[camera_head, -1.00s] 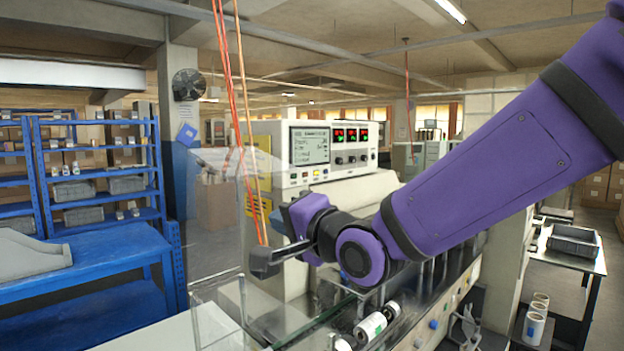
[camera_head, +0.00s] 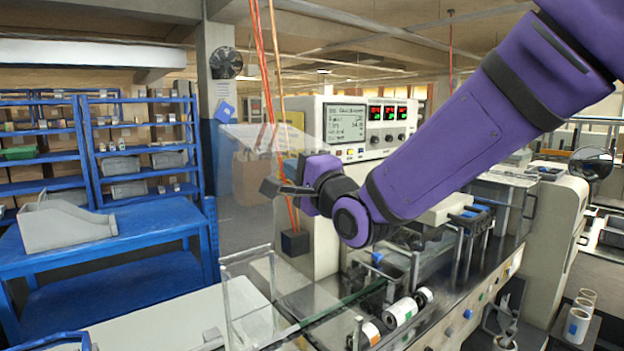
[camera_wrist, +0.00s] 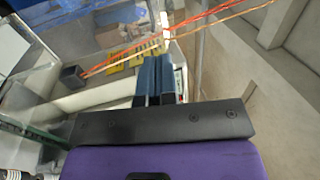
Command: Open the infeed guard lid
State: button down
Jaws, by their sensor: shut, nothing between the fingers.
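A clear, see-through panel that looks like the guard lid (camera_head: 245,140) stands raised beside the control console, behind my gripper. Its lower edge and hinge are hard to make out. Clear guard walls (camera_head: 247,300) stand around the infeed end below. My gripper (camera_head: 268,187) is shut and empty, pointing left in front of the console's left side. In the wrist view its two dark blue fingers (camera_wrist: 160,75) are together, with clear panels beyond them. I cannot tell whether the fingers touch the panel.
Red and orange cords (camera_head: 270,80) hang close to my gripper, with a dark box (camera_head: 295,243) at their lower end. White rolls (camera_head: 400,312) lie on the infeed. A blue bench (camera_head: 120,228) and blue shelves stand left.

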aim_at(274, 154)
jog(key=shift+x, duration=2.4)
jog(key=shift+a, duration=0.1)
jog(key=shift+g+h, duration=0.3)
jog(key=shift+g, duration=0.2)
jog(key=w+a+r, duration=0.1)
jog(key=w+r, duration=0.1)
jog(key=w+a+r, duration=0.2)
jog(key=w, duration=0.1)
jog(key=w+a+r, duration=0.2)
jog(key=shift+w+r, duration=0.15)
jog(key=shift+w, duration=0.15)
